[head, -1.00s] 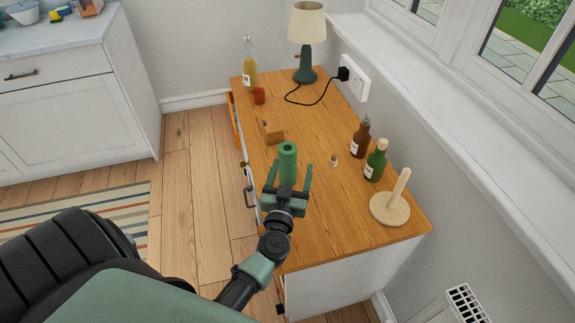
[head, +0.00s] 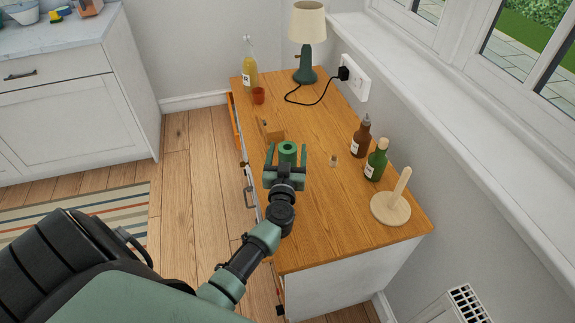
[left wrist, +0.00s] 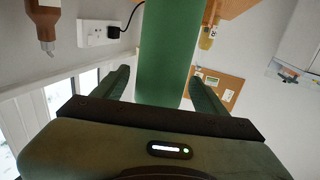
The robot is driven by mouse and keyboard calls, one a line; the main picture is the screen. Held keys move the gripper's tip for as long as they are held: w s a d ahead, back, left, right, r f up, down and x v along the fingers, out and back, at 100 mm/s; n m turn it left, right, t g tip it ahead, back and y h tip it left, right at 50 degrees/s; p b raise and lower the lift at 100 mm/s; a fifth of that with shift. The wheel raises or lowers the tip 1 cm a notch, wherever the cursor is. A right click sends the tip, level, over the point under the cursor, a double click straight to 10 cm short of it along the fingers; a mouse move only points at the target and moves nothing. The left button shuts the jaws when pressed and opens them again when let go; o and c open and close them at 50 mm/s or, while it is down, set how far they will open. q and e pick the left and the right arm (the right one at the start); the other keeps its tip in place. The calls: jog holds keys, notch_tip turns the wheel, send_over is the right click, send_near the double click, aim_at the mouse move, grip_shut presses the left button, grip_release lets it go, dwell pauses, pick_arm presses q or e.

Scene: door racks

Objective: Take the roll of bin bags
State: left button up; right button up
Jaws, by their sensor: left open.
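The roll of bin bags is a green upright cylinder (head: 287,150) on the wooden cabinet top. In the head view its top end shows between the fingers, and its lower part is hidden behind my gripper. In the left wrist view the roll (left wrist: 168,50) fills the upper middle, between the two fingers. My left gripper (head: 287,158) is open, with one finger on each side of the roll and a gap at each side. I cannot tell whether its palm touches the roll. My right gripper is not in view.
On the cabinet top (head: 330,215) stand a small wooden block (head: 270,128), a small cork-like piece (head: 333,160), a brown bottle (head: 361,140), a green bottle (head: 376,162) and a wooden roll holder (head: 391,207). A lamp (head: 306,45), yellow bottle (head: 250,74) and red cup (head: 259,95) stand further back.

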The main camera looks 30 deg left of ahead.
pick_arm(q)
grip_shut()
